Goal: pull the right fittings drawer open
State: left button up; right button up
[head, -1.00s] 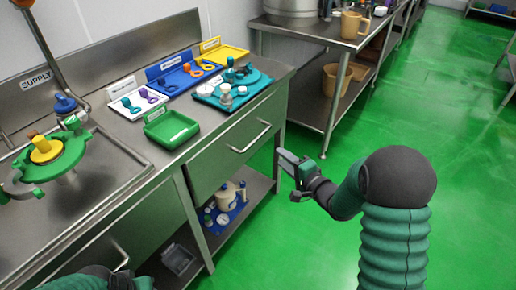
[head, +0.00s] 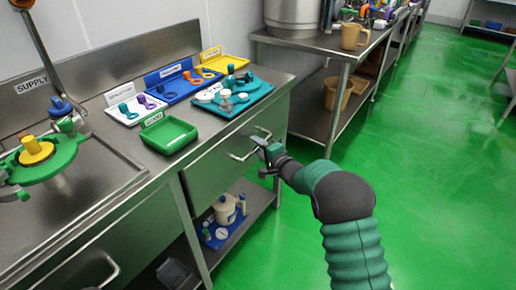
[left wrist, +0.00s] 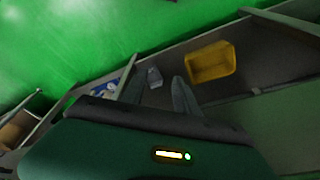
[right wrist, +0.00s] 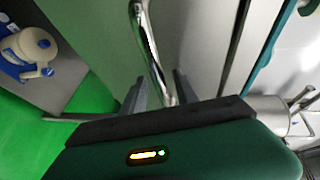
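The right fittings drawer (head: 215,168) is a steel front under the counter, and it looks shut. Its bar handle (head: 243,152) also runs between my right fingers in the right wrist view (right wrist: 150,45). My right gripper (head: 264,151) is at the right part of that handle. Its two fingers (right wrist: 160,88) stand apart on either side of the bar, with a gap visible; contact is not clear. My left gripper (left wrist: 157,90) shows only in the left wrist view, with its fingers apart and nothing between them, above the lower shelf area.
The counter holds a green tray (head: 170,138), a white tray (head: 128,113), a blue tray (head: 181,84), and a teal board (head: 232,97) with fittings. A jug (head: 227,208) stands on the lower shelf.

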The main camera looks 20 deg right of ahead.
grip_shut()
jog(key=shift+s+f, duration=0.1)
jog(key=shift+f, duration=0.05)
dwell(1.1)
